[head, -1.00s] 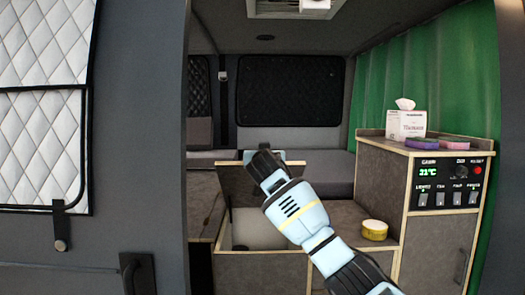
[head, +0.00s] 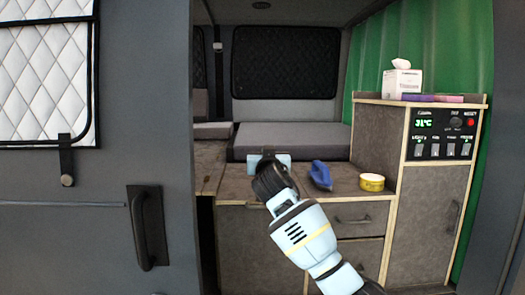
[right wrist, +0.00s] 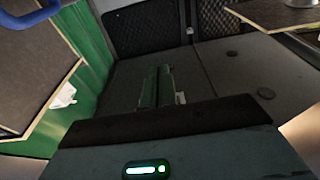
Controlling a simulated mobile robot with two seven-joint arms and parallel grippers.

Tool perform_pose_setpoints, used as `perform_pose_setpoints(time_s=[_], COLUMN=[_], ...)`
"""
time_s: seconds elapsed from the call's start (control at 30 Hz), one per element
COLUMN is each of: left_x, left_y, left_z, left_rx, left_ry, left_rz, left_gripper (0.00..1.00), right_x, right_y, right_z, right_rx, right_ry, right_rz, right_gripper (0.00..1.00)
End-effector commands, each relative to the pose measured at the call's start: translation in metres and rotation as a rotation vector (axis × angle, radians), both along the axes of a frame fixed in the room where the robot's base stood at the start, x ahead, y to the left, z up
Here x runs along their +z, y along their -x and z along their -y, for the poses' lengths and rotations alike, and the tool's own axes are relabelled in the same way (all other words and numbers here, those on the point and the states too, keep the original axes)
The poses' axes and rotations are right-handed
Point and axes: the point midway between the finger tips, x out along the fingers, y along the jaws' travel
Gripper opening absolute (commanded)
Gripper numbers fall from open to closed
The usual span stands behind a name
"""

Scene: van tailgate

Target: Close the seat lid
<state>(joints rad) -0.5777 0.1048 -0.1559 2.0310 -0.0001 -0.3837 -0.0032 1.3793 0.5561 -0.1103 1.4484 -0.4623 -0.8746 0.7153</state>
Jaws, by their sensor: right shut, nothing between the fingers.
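The seat lid (head: 234,187) is the brown bench panel in the middle of the head view. It lies down, looking flush with the bench top, and no opening shows below it. My right gripper (head: 268,162) is over the lid's area and hides part of it. Its fingers (right wrist: 157,90) are together and empty in the right wrist view. I cannot tell whether they touch the lid. My left gripper is not in view.
A blue object (head: 320,175) and a yellow tin (head: 371,182) sit on the bench to the right of my gripper. The control cabinet (head: 428,180) stands further right, with a tissue box (head: 403,82) on top. The door panel (head: 95,235) borders the left.

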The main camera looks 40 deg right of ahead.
Motion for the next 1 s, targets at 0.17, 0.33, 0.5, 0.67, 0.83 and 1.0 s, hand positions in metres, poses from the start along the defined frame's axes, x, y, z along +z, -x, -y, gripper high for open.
perform_pose_setpoints(time_s=[0.17, 0.33, 0.5, 0.67, 0.83, 1.0], left_x=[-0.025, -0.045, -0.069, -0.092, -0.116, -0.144], left_y=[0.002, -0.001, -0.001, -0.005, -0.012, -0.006], left_z=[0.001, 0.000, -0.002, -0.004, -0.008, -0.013], left_rx=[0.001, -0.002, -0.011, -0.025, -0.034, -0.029], left_ry=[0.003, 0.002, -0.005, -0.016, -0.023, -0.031], left_rz=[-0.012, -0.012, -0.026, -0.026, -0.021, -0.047], left_gripper=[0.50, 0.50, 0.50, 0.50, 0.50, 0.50], right_x=[-0.036, -0.058, -0.081, -0.102, -0.125, -0.145], right_y=[0.002, 0.006, 0.009, 0.012, 0.013, 0.015], right_z=[-0.004, -0.007, -0.010, -0.012, -0.013, -0.014], right_rx=[0.002, 0.002, 0.001, 0.001, 0.000, 0.001], right_ry=[0.036, 0.071, 0.106, 0.137, 0.171, 0.200], right_rz=[0.039, 0.082, 0.122, 0.160, 0.199, 0.235], right_gripper=[0.00, 0.00, 0.00, 0.00, 0.00, 0.00])
